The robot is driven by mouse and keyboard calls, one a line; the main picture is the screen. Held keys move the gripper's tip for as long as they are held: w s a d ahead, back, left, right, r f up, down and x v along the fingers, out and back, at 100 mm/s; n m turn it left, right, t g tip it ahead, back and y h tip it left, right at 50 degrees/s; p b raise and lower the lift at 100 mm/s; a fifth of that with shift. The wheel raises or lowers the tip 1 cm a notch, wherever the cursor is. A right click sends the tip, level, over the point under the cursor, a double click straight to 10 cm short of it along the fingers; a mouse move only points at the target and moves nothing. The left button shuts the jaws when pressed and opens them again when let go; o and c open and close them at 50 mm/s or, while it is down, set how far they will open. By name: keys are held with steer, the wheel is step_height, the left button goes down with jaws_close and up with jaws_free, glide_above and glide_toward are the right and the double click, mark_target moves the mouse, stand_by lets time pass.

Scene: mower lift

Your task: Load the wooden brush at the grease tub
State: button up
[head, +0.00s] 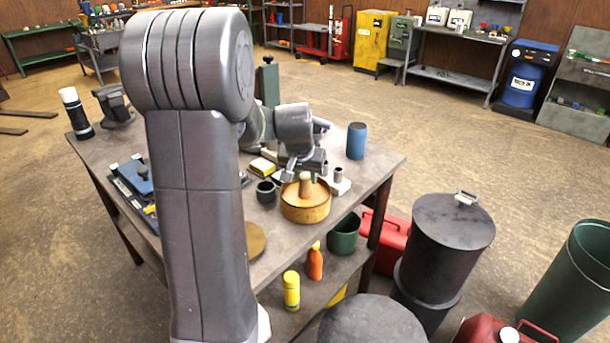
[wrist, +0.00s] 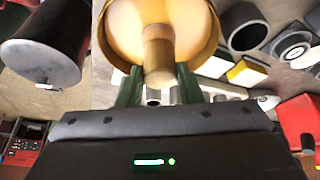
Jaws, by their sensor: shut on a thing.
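The grease tub (head: 305,212) is a round yellow-tan tub near the right front edge of the workbench. It fills the top middle of the wrist view (wrist: 205,45), with a pale yellow surface inside its rim. The wooden brush (head: 305,183) shows as a short tan upright handle over the tub's middle. In the wrist view the brush handle (wrist: 158,55) sits between the green fingers of my gripper (wrist: 158,88), which is shut on it. The brush's lower end is hidden, so its depth in the tub cannot be told. My gripper (head: 301,172) is just above the tub.
A dark cup (head: 266,192), a yellow block (head: 262,167) and a blue cylinder (head: 357,141) stand around the tub. A flat tan disc (head: 256,240) lies at the front edge, partly behind my arm. A dark drum (head: 450,240) stands on the floor right of the workbench (head: 378,175).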

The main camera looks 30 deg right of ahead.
mark_target(305, 177)
steer(key=shift+f, duration=0.1)
steer(key=shift+r+p, duration=2.4)
steer(key=shift+r, duration=1.2)
steer(key=shift+f, duration=0.1)
